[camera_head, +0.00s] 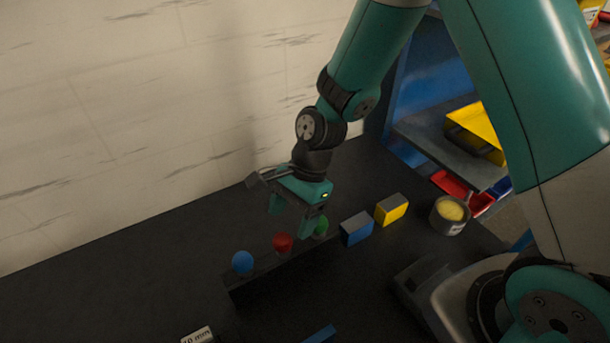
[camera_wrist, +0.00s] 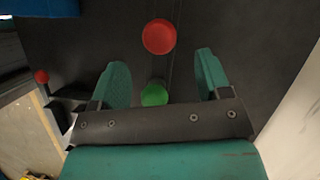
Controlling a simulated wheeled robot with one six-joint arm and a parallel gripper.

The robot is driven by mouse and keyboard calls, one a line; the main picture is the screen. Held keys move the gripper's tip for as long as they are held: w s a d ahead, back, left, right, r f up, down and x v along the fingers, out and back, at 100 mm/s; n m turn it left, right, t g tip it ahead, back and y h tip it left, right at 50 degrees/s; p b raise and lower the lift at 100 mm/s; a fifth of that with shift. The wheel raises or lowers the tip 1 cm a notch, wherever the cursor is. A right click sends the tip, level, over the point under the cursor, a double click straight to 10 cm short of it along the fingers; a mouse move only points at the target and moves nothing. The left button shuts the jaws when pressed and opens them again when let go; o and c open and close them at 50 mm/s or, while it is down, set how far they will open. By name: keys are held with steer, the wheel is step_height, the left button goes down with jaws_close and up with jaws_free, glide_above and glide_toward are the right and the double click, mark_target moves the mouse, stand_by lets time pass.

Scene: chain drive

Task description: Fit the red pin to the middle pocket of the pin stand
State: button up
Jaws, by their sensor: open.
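The red pin (camera_head: 283,243) stands with its round head up, in the middle of a row on the long dark pin stand (camera_head: 262,288). How deep it sits, and the middle pocket itself, cannot be seen. A blue pin (camera_head: 242,262) is left of it and a green pin (camera_head: 320,226) right of it. My gripper (camera_head: 291,215) is open and empty, pointing down above the row. In the wrist view the green head (camera_wrist: 154,95) shows between my fingers (camera_wrist: 161,68), and the red head (camera_wrist: 159,37) lies just beyond the fingertips.
A blue-grey block (camera_head: 356,229), a yellow block (camera_head: 391,209) and a tin with yellow contents (camera_head: 451,215) stand right of the stand. A white labelled box (camera_head: 197,335) is at the front. A pale wall (camera_head: 150,120) rises behind. The dark table is clear at left.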

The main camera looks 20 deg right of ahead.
steer(key=b+v, duration=0.1)
steer(key=v, duration=1)
steer(key=s+a+r+n+t+b, duration=0.1)
steer(key=s+r+n, duration=0.5)
steer(key=s+n, duration=0.3)
steer(key=shift+n+b, duration=0.3)
steer(key=shift+n, duration=0.7)
steer(key=s+n, duration=0.2)
steer(key=n, duration=0.1)
steer(key=s+r+n, duration=0.1)
steer(key=s+n, duration=0.2)
steer(key=s+n+t, duration=0.1)
steer(key=s+n, duration=0.1)
steer(key=shift+s+d+r+n+b, duration=0.15)
steer(key=shift+d+r+n+b, duration=0.15)
steer(key=shift+n+b, duration=0.1)
steer(key=shift+c, duration=0.3)
